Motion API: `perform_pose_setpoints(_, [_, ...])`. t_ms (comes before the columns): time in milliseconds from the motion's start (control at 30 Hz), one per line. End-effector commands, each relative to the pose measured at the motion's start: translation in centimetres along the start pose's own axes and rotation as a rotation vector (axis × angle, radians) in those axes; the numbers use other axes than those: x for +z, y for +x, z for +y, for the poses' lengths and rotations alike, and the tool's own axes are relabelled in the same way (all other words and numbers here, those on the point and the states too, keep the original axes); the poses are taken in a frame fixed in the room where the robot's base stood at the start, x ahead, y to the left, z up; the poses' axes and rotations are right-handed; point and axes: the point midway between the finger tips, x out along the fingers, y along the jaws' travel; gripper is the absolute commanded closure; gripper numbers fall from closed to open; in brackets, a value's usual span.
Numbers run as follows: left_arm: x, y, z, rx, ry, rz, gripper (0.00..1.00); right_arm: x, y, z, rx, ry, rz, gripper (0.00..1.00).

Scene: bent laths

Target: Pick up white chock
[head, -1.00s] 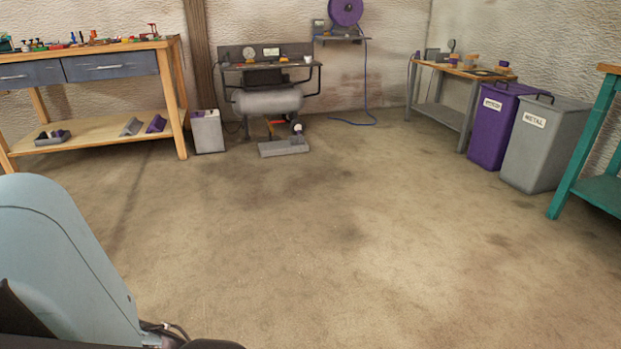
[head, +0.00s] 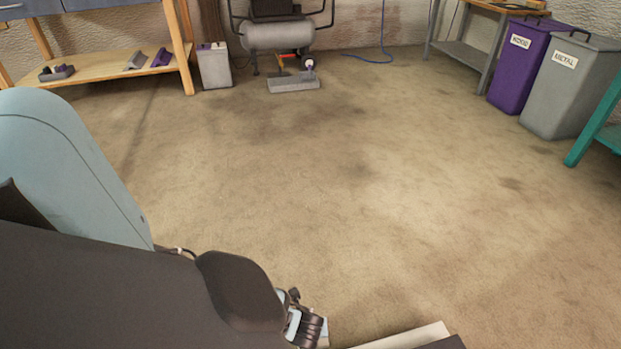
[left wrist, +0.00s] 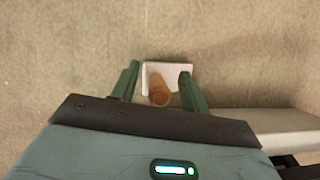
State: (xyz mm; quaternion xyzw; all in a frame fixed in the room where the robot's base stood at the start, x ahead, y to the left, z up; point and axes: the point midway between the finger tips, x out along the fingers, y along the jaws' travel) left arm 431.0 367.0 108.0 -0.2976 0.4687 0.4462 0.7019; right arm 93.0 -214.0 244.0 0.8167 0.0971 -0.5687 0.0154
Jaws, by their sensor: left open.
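In the left wrist view, a small white block (left wrist: 152,70) with a brown, round peg-like piece (left wrist: 160,91) on it shows between my fingers; it looks like the white chock. My left gripper (left wrist: 159,72) is open, with one green finger at each side of the block in the picture. I see no grip on it, and I cannot tell the height gap between fingertips and block. In the head view my left arm reaches down to the bottom edge, and its fingers are not clearly visible. My right gripper is in neither view.
A pale, long flat piece (left wrist: 270,121) lies right of the gripper. The wooden workbench's lower shelf (head: 105,72) holds a grey wedge (head: 136,61) and a purple wedge (head: 162,57). Purple bin (head: 524,64) and grey bin (head: 571,85) stand at right. The mid floor is clear.

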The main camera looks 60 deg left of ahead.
Motion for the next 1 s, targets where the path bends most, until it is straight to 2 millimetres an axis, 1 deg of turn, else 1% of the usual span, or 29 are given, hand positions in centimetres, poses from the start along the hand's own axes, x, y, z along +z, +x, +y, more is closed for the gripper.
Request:
perform_pose_setpoints(133, [0.0,-0.1,0.0,-0.001,0.000,0.000,0.55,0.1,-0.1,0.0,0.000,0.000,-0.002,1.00])
perform_pose_setpoints(167, [0.0,-0.1,0.0,-0.001,0.000,0.000,0.57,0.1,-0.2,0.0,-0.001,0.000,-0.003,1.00])
perform_pose_setpoints(400, [0.0,-0.1,0.0,-0.001,0.000,0.001,0.89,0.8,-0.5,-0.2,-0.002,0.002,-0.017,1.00])
perform_pose_setpoints(500, [0.0,-0.1,0.0,-0.001,0.000,0.001,1.00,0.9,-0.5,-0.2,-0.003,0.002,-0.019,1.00])
perform_pose_setpoints(867, [0.0,-0.2,0.0,-0.002,0.000,0.001,1.00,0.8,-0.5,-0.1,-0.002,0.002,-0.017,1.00])
perform_pose_setpoints(1000, [0.4,-1.1,-0.1,-0.003,0.000,0.001,1.00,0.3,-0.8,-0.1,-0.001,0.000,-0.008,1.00])
